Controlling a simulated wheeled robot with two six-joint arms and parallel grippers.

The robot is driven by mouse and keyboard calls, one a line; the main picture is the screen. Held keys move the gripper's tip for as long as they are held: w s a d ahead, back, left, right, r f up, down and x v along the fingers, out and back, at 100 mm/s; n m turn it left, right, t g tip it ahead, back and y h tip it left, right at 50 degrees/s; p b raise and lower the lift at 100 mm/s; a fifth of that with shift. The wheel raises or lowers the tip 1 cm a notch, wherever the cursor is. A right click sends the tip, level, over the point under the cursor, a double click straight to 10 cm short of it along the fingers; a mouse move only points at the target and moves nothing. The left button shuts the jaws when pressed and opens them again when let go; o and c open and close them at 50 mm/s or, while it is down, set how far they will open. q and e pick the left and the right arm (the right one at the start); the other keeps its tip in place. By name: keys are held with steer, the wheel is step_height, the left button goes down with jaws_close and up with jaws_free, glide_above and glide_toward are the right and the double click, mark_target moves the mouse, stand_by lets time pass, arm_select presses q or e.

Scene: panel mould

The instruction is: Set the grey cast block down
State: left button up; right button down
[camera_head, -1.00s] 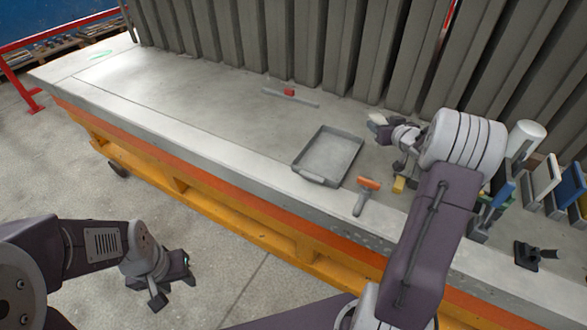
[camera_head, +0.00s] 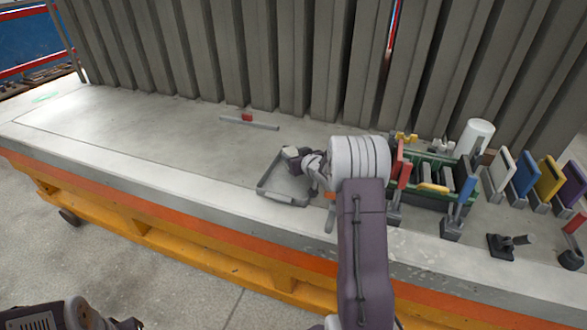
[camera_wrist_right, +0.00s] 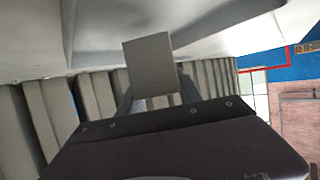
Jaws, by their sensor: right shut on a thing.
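My right gripper (camera_head: 303,160) is shut on the grey cast block (camera_head: 291,152), in the head view over the far part of the grey tray (camera_head: 281,199). In the right wrist view the block (camera_wrist_right: 150,65) is a plain grey square face between the two fingers (camera_wrist_right: 157,98). The gap between block and tray cannot be judged. My wrist and forearm hide the tray's right side. Part of my left arm shows at the bottom left of the head view; its left gripper (camera_head: 85,316) is cut off, its jaws unclear.
A grey bar with a red piece (camera_head: 247,118) lies behind the tray. A green crate (camera_head: 425,180), coloured upright panels (camera_head: 527,174) and a white cylinder (camera_head: 475,135) stand to the right. Ribbed grey panels (camera_head: 240,60) line the back. The bench's left part is clear.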

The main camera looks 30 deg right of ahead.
step_height(320, 180, down, 4)
steer(key=shift+r+b, duration=0.1)
steer(key=shift+b, duration=0.45)
steer(key=c, duration=0.8)
jaws_free()
steer(key=shift+f, duration=0.2)
